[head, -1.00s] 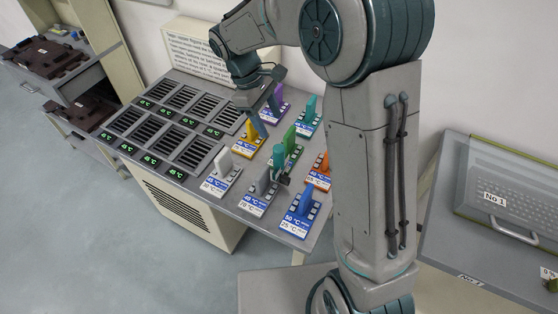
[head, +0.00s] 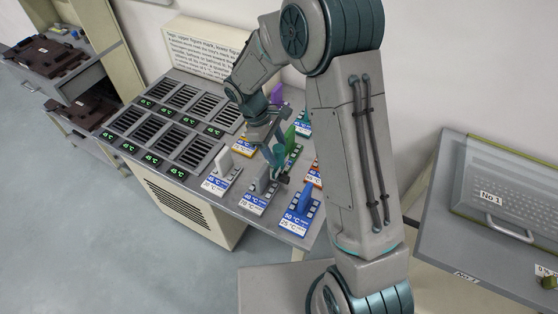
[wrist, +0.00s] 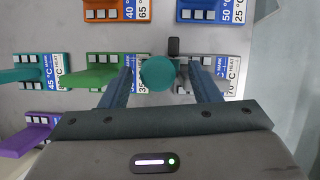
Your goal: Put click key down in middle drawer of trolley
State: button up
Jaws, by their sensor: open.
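A teal upright piece with a round top (wrist: 158,73) and a black part stands among the coloured keys on the sloped panel; it also shows in the head view (head: 278,157). I cannot tell for sure that it is the click key. My gripper (wrist: 162,64) is open, with one finger on each side of the teal top, seemingly apart from it. In the head view my gripper (head: 271,147) is just above it. A grey unit with open drawers (head: 88,72) at the far left holds dark brown pieces; I cannot tell if this is the trolley.
Slotted panels (head: 185,110) lie to the left. A grey desk (head: 440,215) with a covered keyboard stands right.

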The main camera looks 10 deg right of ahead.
aim_at(284, 165)
jog(key=shift+w+p+x, duration=0.2)
jog(key=shift+p+x, duration=0.15)
jog(key=shift+x, duration=1.55)
jog(key=shift+a, duration=0.2)
grip_shut()
notch_tip(284, 165, up, 18)
jog(key=b, duration=0.2)
